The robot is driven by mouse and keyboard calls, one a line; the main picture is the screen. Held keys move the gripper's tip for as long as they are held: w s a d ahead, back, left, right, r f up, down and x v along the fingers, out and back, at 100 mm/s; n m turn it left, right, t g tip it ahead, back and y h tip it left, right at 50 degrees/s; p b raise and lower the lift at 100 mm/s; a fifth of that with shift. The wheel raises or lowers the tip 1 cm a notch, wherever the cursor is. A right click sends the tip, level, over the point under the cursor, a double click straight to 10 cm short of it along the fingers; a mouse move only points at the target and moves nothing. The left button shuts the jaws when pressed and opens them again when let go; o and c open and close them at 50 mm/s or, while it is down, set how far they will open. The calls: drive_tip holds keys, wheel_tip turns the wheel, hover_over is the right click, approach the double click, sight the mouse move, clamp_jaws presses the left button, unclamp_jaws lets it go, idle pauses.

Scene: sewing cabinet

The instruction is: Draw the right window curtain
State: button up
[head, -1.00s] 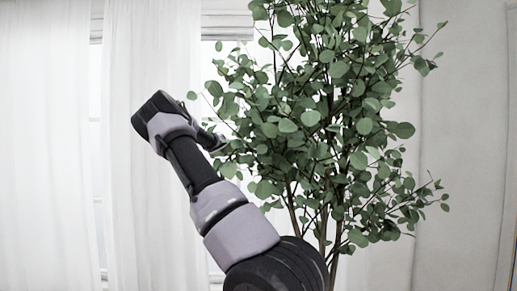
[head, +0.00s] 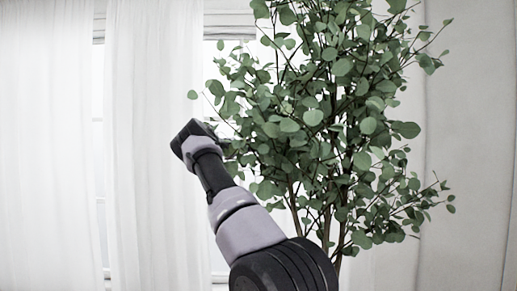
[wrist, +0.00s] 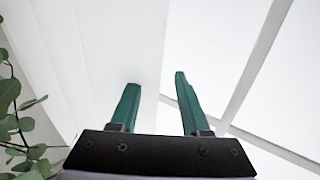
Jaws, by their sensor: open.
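Two white curtains hang in the head view: one at the far left (head: 45,150) and one left of centre (head: 150,90). A pale strip low behind the plant may be another curtain; I cannot tell. My gripper (wrist: 156,82) is open and empty, with two teal fingers apart in the wrist view. A pale panel lies behind its left finger; I cannot tell whether it is curtain or wall. In the head view, my wrist is just left of the plant's leaves, in front of the window, and the fingers are mostly hidden.
A tall leafy plant (head: 335,130) fills the middle right of the head view, close beside my arm. Its leaves (wrist: 12,110) show at the wrist view's left edge. Window bars (wrist: 255,65) cross the wrist view's right side. A grey wall (head: 465,130) stands at the right.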

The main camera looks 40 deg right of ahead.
drive_tip(key=shift+w+d, duration=0.1)
drive_tip(key=shift+d, duration=0.25)
clamp_jaws()
idle(1.2)
